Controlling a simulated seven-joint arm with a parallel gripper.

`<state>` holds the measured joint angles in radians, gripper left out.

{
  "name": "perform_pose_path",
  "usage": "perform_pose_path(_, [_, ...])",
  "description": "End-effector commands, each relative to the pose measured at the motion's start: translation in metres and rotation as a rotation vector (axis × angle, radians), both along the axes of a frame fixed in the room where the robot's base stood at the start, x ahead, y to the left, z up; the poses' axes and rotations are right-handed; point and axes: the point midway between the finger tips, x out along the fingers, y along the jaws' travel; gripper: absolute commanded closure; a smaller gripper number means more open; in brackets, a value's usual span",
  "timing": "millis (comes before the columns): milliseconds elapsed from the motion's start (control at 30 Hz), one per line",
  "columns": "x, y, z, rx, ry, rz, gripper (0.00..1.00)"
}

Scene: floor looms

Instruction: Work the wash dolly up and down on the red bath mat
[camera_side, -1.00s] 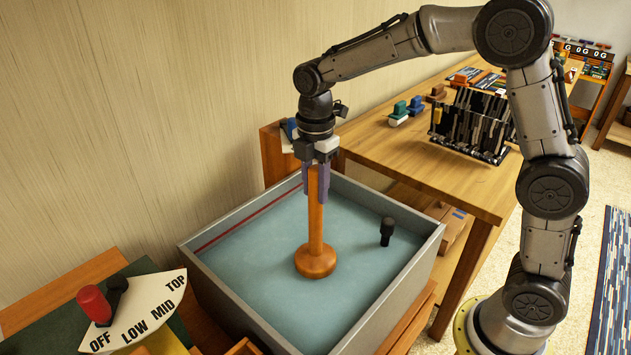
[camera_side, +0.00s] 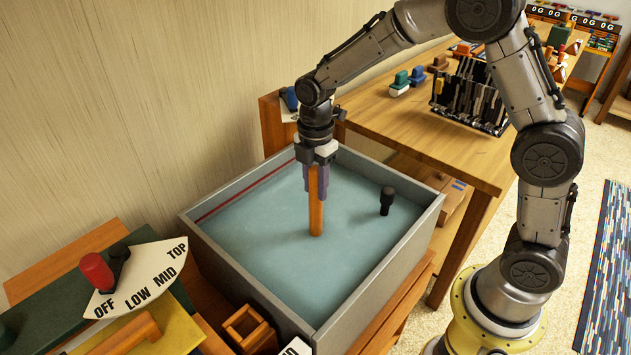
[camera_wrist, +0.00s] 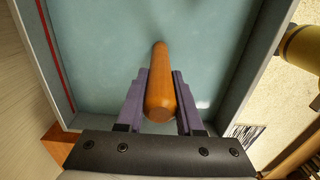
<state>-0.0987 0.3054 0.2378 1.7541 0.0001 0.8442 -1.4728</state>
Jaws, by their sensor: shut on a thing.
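The wash dolly (camera_side: 316,215) is an orange-brown wooden rod standing upright in a grey tub (camera_side: 250,285) of blue-green water. Its round foot is hidden under the water. My gripper (camera_side: 316,188) is shut on the upper part of the dolly, purple fingers on either side. In the wrist view, the dolly (camera_wrist: 158,75) runs down into the water between the fingers of my gripper (camera_wrist: 160,88). No red bath mat shows; a red line (camera_side: 245,190) runs along the tub's inner back-left wall.
A black knob-topped post (camera_side: 387,201) stands in the tub's right part. A dial with a red knob (camera_side: 96,271) is at lower left, beside a small wooden frame (camera_side: 248,328). A wooden table (camera_side: 440,140) with a black rack (camera_side: 470,95) lies behind.

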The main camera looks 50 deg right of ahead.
Motion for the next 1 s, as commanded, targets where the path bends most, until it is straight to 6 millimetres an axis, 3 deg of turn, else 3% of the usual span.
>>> perform_pose_path(567, [0.001, 0.0, -0.008, 0.0, -0.003, 0.0, 1.0])
perform_pose_path(1000, [0.001, 0.0, 0.042, 0.001, -0.006, 0.0, 1.0])
